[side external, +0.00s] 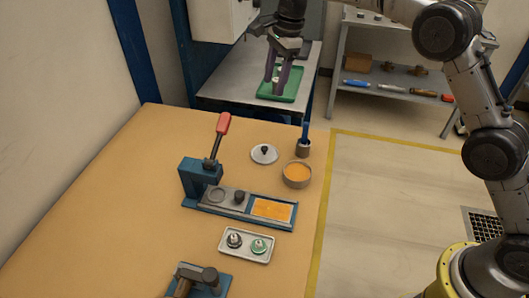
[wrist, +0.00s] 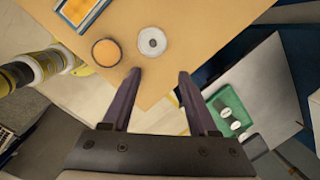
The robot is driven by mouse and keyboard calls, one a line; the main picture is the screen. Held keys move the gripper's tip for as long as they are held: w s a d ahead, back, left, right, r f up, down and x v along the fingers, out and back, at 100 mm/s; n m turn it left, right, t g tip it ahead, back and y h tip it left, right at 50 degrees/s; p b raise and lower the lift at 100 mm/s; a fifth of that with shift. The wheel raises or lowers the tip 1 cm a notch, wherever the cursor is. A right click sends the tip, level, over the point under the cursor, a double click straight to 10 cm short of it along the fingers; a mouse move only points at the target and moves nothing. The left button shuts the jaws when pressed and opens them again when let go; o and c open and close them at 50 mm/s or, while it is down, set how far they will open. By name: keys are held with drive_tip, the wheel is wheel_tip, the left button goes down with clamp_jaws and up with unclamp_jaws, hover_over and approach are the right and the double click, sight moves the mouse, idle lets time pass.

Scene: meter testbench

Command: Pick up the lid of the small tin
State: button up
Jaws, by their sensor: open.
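A round pale lid (side external: 264,155) with a dark knob lies flat on the orange-brown bench, near its far right part. It also shows in the wrist view (wrist: 152,41), beyond my fingertips. A small round container (side external: 296,181) with orange contents stands uncovered just right of and nearer than the lid; it shows in the wrist view too (wrist: 106,52). I cannot tell whether it is the small tin. My gripper (side external: 276,82) is open and empty, high up and beyond the bench's far edge. Its two dark purple fingers (wrist: 159,72) are apart with nothing between them.
A cup with a blue-handled tool (side external: 304,142) stands near the lid. A red-handled press (side external: 200,175) with an orange pad is left and nearer. A tray (side external: 246,257) holds two knobbed pieces. A green tray (side external: 291,97) lies on the back table. The bench's left part is clear.

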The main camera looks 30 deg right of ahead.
drive_tip(key=g, duration=0.1)
hover_over(265, 147)
drive_tip(key=f, duration=1.5)
drive_tip(key=shift+s+a, duration=0.1)
drive_tip(key=shift+s, duration=0.15)
drive_tip(key=shift+w+f, duration=0.2)
drive_tip(key=shift+f, duration=2.9)
clamp_jaws()
